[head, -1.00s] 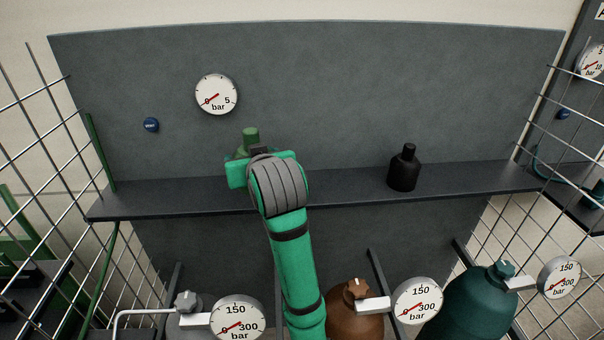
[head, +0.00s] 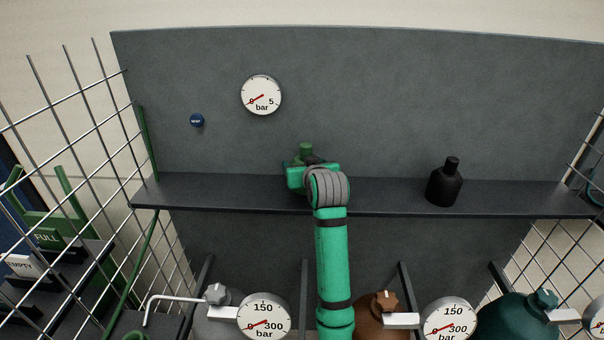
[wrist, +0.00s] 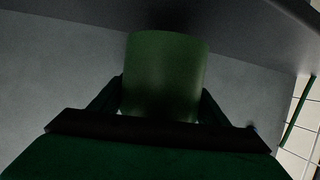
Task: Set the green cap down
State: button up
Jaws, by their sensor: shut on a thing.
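The green cap (head: 306,149) is a dark green piece with a narrower top, seen above the shelf (head: 390,193) in the head view. In the wrist view the green cap (wrist: 165,75) is a plain cylinder filling the middle. My gripper (wrist: 162,105) is shut on it, one finger on each side. In the head view my gripper (head: 312,165) and wrist hide the cap's lower part, so I cannot tell whether it touches the shelf.
A black cap or bottle (head: 444,183) stands on the shelf to the right. The shelf between is clear. A round gauge (head: 261,95) and a blue button (head: 197,120) are on the back panel. Wire mesh (head: 100,170) closes the left side. Cylinders with gauges (head: 264,316) stand below.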

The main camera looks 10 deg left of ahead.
jog(key=shift+a+f, duration=0.15)
jog(key=shift+f, duration=1.2)
jog(key=shift+f, duration=0.1)
jog(key=o, duration=1.3)
jog(key=v, duration=1.2)
